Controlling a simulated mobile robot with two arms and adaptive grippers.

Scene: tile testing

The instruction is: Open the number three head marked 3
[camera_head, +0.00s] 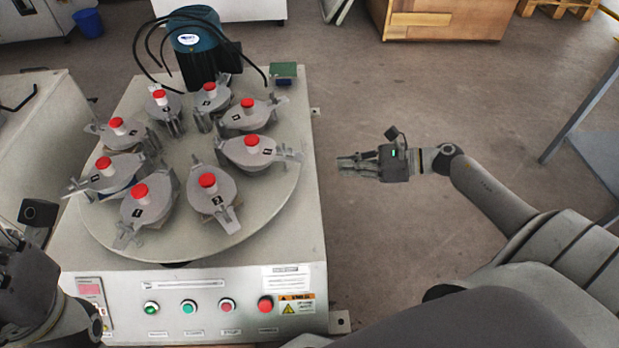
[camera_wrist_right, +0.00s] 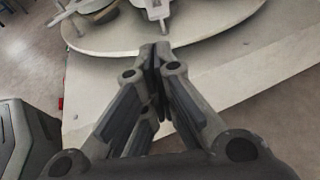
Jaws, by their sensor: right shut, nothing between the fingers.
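Several grey heads with red knobs stand in a ring on a round plate (camera_head: 185,240) on a pale machine. Each has a small black number label, too small to read surely, so I cannot tell which is marked 3. The nearest to my right gripper is the right-hand head (camera_head: 245,153), its handle pointing right. My right gripper (camera_head: 345,163) is shut and empty, to the right of the machine and apart from the heads. In the right wrist view its closed fingertips (camera_wrist_right: 155,52) point toward the plate's rim (camera_wrist_right: 200,42). My left gripper is partly visible at the left edge (camera_head: 12,240), its fingers unclear.
A blue-green motor (camera_head: 195,45) with black hoses stands behind the plate. The front panel has several buttons (camera_head: 189,306). A small green box (camera_head: 284,72) sits at the back right corner. Open floor lies right of the machine; a grey frame (camera_head: 590,115) stands far right.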

